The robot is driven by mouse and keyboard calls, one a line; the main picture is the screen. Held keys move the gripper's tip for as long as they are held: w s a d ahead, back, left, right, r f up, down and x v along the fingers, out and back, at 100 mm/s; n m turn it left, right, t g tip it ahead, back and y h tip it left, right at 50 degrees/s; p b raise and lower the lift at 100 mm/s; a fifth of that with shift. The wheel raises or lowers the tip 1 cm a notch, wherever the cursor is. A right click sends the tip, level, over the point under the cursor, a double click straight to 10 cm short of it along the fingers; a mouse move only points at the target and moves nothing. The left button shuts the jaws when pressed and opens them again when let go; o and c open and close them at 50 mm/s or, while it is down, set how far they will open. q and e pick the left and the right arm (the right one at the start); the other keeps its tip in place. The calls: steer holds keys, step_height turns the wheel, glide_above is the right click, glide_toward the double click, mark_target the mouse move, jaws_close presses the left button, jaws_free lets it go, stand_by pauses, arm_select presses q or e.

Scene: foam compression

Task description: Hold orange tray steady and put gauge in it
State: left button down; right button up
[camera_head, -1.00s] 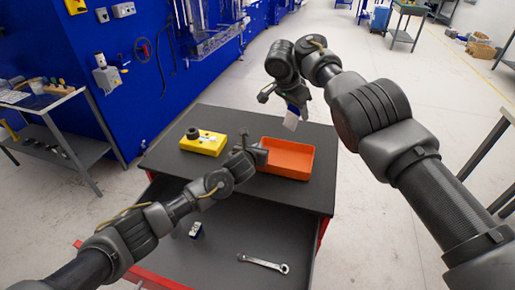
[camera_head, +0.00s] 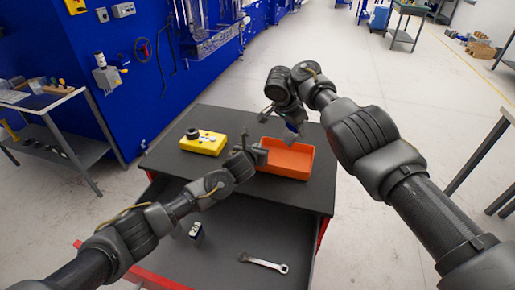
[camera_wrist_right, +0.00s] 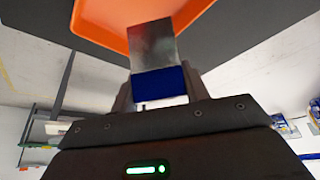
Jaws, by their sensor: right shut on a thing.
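The orange tray (camera_head: 288,164) lies on the dark top of the cart, right of its middle. My left gripper (camera_head: 260,154) is at the tray's left rim; its fingers are too small to tell whether they are closed on it. My right gripper (camera_head: 288,125) is above the tray's far right part, pointing down. In the right wrist view it is shut on the gauge, a blue block (camera_wrist_right: 160,82) with a flat grey metal plate (camera_wrist_right: 153,43). The plate points towards the tray (camera_wrist_right: 98,22), partly overlapping its inside in that view. The tray looks empty.
A yellow box (camera_head: 203,143) with a dark round part on it stands left on the cart top (camera_head: 230,120). A side bench (camera_head: 50,105) is at far left.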

mark_target(292, 132)
steer(key=shift+f, duration=2.05)
steer(key=o, duration=1.2)
steer(key=v, duration=1.2)
